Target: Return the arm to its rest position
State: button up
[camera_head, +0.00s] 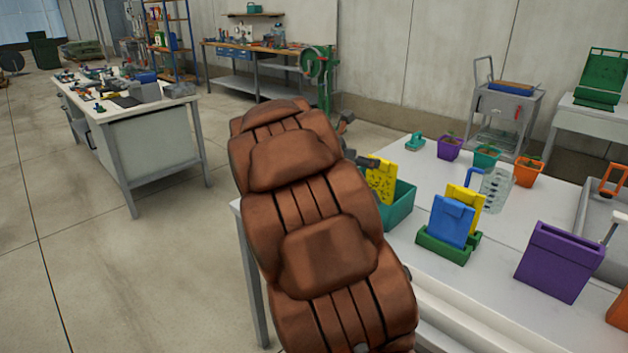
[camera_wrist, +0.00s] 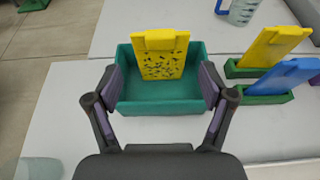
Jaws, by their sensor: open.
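My gripper (camera_wrist: 160,98) is open and empty in the wrist view. Its two fingers stand wide apart on either side of a teal bin (camera_wrist: 160,108). A yellow card with dark specks (camera_wrist: 160,60) stands upright in the bin, beyond the fingertips. I cannot tell whether the fingers touch the bin. In the head view my brown-covered arm stretches over the near table edge and hides much of the bin (camera_head: 400,208) and part of the speckled yellow card (camera_head: 381,180). Only a small dark part of my gripper (camera_head: 368,161) shows beside the card there.
A purple bin (camera_head: 558,262), a clear jug (camera_head: 495,189) and small pots are also on the white table (camera_head: 400,290). Open floor lies left of my arm.

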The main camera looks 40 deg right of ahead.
jog(key=s+a+f+m+g+y, duration=0.1)
jog(key=s+a+f+m+y, duration=0.4)
jog(key=s+a, duration=0.7)
jog(key=s+a+f+m+g+y, duration=0.1)
jog(key=s+a+f+m+y, duration=0.5)
jog(key=a, duration=1.2)
jog(key=s+a+f+m+g+y, duration=0.15)
jog(key=s+a+f+m, duration=0.45)
jog(key=a, duration=0.9)
notch_tip(320, 180, up, 18)
jog(key=s+m+t+p, duration=0.1)
jog(key=p, duration=1.3)
jog(key=shift+s+a+y+p, duration=0.3)
jog(key=shift+s+y, duration=0.05)
jog(key=shift+y, duration=0.1)
